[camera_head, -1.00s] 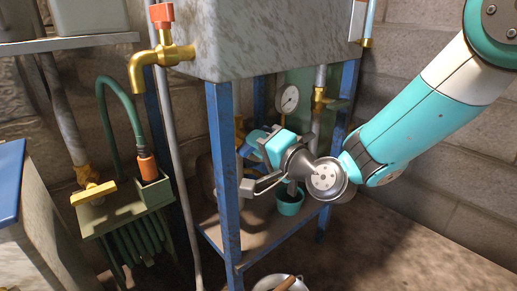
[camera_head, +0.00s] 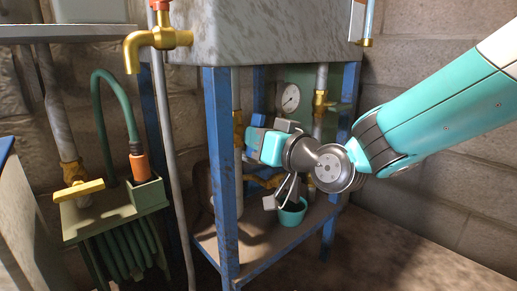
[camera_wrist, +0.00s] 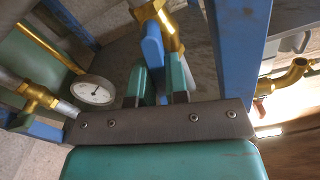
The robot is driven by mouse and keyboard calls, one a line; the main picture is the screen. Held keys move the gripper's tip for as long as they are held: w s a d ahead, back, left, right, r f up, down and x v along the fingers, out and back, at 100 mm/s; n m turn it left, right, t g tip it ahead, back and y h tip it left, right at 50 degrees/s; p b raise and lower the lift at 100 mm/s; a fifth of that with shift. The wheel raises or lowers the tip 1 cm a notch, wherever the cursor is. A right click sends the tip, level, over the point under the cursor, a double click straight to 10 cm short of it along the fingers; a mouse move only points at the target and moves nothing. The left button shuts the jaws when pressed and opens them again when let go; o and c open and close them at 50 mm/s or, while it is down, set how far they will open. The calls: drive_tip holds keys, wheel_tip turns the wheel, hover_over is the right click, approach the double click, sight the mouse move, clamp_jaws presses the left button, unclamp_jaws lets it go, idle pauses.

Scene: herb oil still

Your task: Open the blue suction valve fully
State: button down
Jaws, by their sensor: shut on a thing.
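In the wrist view, the blue valve handle (camera_wrist: 153,46) lies between the two teal fingers of my gripper (camera_wrist: 157,82), which is shut on it. The handle reaches from a brass valve body (camera_wrist: 160,14) toward my palm. In the camera_head view, my gripper (camera_head: 254,138) is inside the blue frame, behind its front left leg and under the grey tank. How far the valve is turned cannot be told.
A pressure gauge (camera_head: 291,97) and a brass fitting (camera_head: 319,102) stand close right of my gripper. A teal cup (camera_head: 291,214) sits on the shelf below. The blue leg (camera_head: 222,170) is close on the left. A yellow-handled valve (camera_head: 79,190) and hose stand further left.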

drive_tip(key=shift+f+n+b, duration=0.1)
drive_tip(key=shift+n+b, duration=1)
drive_tip(key=shift+n, duration=0.4)
drive_tip(key=c, duration=1.1)
unclamp_jaws()
drive_tip(key=shift+d, duration=0.1)
drive_tip(key=shift+b+v, duration=1.55)
drive_tip(key=shift+v, duration=7.1)
